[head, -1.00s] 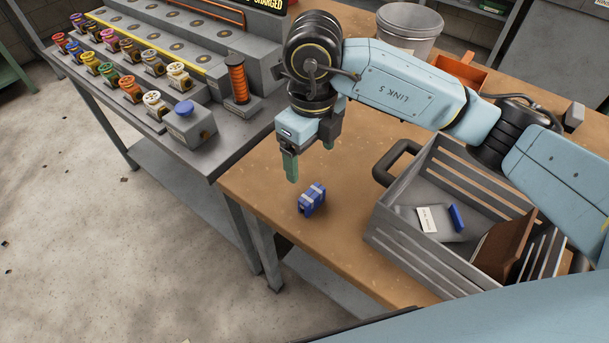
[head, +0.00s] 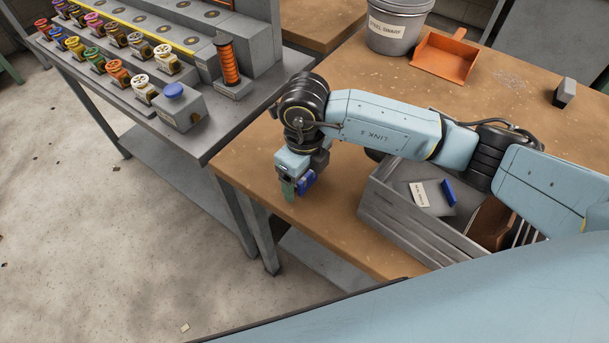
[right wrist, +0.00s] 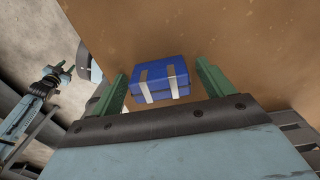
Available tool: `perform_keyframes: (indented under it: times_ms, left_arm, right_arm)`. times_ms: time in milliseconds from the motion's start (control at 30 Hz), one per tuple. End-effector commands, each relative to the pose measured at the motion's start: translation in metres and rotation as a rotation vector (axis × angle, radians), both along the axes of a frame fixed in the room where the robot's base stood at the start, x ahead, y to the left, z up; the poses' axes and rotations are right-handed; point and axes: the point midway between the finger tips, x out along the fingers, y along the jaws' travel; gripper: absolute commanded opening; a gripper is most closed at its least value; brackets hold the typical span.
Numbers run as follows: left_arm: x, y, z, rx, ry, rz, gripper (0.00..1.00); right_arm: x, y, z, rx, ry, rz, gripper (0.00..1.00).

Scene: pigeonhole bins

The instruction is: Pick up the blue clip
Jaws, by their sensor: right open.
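The blue clip (head: 307,183), a small blue block with two pale bands, is on the wooden table near its front left edge. It shows whole in the right wrist view (right wrist: 152,78). My right gripper (right wrist: 163,70) is open, with one green finger on each side of the clip. Gaps show beside the clip, so the fingers are not closed on it. In the head view the right gripper (head: 297,190) hides part of the clip. What looks like my left gripper (right wrist: 66,70) is small at the left of the right wrist view; its jaws are unclear.
A grey slatted crate (head: 408,222) stands right of the gripper, holding a labelled grey piece with a blue part (head: 449,191). An orange dustpan (head: 445,56) and grey bucket (head: 398,28) are at the back. A grey bench with coloured spools (head: 117,72) adjoins the left.

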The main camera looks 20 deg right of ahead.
Motion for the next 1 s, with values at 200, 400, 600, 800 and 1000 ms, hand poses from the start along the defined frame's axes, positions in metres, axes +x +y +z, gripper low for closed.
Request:
perform_keyframes:
  times_ms: [200, 400, 600, 800, 1000]
  left_arm:
    - [-0.009, 0.001, -0.001, 0.002, 0.015, 0.001, 0.36]
    - [-0.01, 0.001, -0.001, 0.002, 0.018, 0.001, 0.36]
    - [-0.01, 0.001, -0.001, 0.002, 0.017, 0.001, 0.36]
    - [-0.008, 0.0, 0.0, 0.001, 0.013, 0.001, 0.36]
    - [-0.005, -0.002, 0.004, -0.003, 0.008, 0.002, 0.36]
  right_arm:
    - [0.0, 0.0, 0.001, 0.001, -0.002, 0.0, 0.73]
    - [0.001, 0.0, 0.001, 0.001, -0.002, 0.0, 0.47]
    - [0.001, 0.0, 0.001, 0.001, -0.002, -0.001, 0.33]
    - [0.001, 0.0, 0.006, 0.001, -0.003, -0.001, 0.33]
    - [0.002, 0.0, 0.04, 0.002, -0.008, 0.0, 0.33]
